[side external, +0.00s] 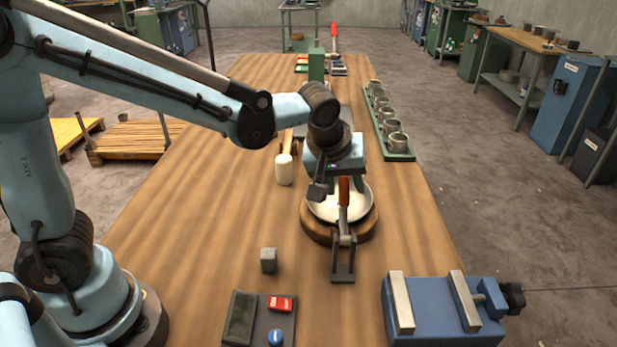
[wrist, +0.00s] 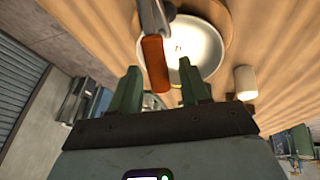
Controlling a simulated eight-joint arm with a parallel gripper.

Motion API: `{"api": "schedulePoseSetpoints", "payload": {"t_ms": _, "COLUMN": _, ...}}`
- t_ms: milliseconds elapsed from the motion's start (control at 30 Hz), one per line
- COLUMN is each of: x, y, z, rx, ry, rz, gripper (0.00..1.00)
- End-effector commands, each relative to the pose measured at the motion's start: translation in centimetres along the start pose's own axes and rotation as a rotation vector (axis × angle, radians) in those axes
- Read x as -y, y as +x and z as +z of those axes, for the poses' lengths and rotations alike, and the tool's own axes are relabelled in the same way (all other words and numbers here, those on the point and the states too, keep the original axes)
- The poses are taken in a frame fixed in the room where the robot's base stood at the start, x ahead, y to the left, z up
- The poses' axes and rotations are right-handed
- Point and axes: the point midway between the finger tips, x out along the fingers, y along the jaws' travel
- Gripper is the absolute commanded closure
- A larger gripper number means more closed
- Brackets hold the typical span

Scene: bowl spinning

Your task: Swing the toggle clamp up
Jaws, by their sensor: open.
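The toggle clamp (side external: 343,270) has a dark base on the table, a metal lever and an orange handle (side external: 344,190). In the side view the lever runs up the picture across the near rim of a white bowl (side external: 323,210); its exact tilt is hard to tell. In the wrist view the handle (wrist: 154,62) shows between the two green fingers of my gripper (wrist: 160,80), with gaps on both sides. My gripper is open and holds nothing. In the side view my gripper (side external: 335,188) is low over the bowl, partly hidden behind the handle.
The bowl rests on a round wooden base (side external: 318,236). A blue vise (side external: 435,308) and a button panel (side external: 260,318) are at the front. A green rack of cups (side external: 400,154) lies behind right.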

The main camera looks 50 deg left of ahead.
Motion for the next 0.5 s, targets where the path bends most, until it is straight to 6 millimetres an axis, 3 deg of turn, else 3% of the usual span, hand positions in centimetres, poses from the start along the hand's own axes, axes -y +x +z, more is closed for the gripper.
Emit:
{"api": "schedulePoseSetpoints", "payload": {"t_ms": 133, "x": 0.00, "y": -0.02, "z": -0.01, "rx": 0.000, "ry": 0.000, "rz": 0.000, "gripper": 0.57}}
{"api": "schedulePoseSetpoints", "payload": {"t_ms": 400, "x": 0.00, "y": -0.04, "z": -0.01, "rx": 0.000, "ry": 0.000, "rz": 0.000, "gripper": 0.98}}
{"api": "schedulePoseSetpoints", "payload": {"t_ms": 500, "x": 0.00, "y": -0.04, "z": -0.01, "rx": 0.000, "ry": 0.000, "rz": 0.000, "gripper": 1.00}}
